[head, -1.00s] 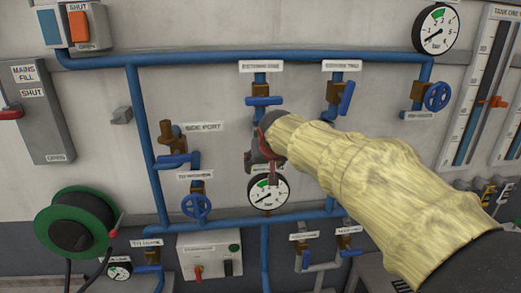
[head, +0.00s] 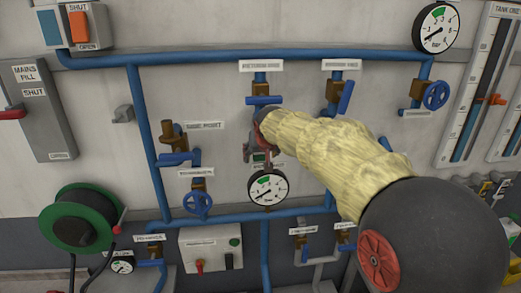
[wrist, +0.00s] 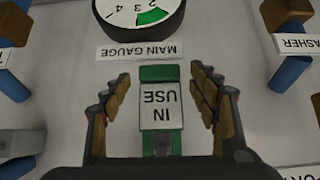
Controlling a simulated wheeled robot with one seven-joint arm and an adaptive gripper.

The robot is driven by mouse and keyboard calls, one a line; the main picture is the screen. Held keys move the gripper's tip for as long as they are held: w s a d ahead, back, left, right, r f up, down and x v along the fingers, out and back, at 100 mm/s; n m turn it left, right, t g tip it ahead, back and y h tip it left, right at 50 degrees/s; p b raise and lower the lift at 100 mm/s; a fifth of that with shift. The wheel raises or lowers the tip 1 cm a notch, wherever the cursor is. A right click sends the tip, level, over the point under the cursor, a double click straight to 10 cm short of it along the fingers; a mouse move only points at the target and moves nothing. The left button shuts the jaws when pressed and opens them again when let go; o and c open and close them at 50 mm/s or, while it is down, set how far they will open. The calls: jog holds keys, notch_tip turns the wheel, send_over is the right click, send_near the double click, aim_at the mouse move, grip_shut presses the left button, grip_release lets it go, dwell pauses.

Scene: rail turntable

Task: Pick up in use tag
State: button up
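The in use tag (wrist: 161,112) is green with a white plate lettered IN USE, upside down in the wrist view. It sits at the wall below the MAIN GAUGE label in that picture. My gripper (wrist: 159,80) is open, with one finger on each side of the tag and a visible gap on both sides. The tag's lower end is partly hidden by the gripper body. In the head view my gripper (head: 260,154) is just above the main gauge (head: 268,188); the tag is mostly hidden there.
The main gauge also shows at the top of the wrist view (wrist: 140,14). Blue pipes (head: 245,57) and valves surround the gripper, with a blue-handled valve (head: 264,100) close above it. A hose reel (head: 76,222) is at lower left.

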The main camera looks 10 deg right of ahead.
jog(key=shift+c, duration=1.2)
jog(key=c, duration=0.7)
jog(key=shift+c, duration=0.2)
jog(key=s+a+r+b, duration=0.1)
jog(key=s+b, duration=0.4)
jog(key=s, duration=1.3)
jog(key=shift+a+r, duration=0.25)
jog(key=shift+a, duration=0.15)
jog(key=shift+r, duration=0.4)
jog(key=s+b, duration=0.3)
jog(key=s, duration=0.4)
jog(key=shift+a+r, duration=0.15)
jog(key=shift+a, duration=0.2)
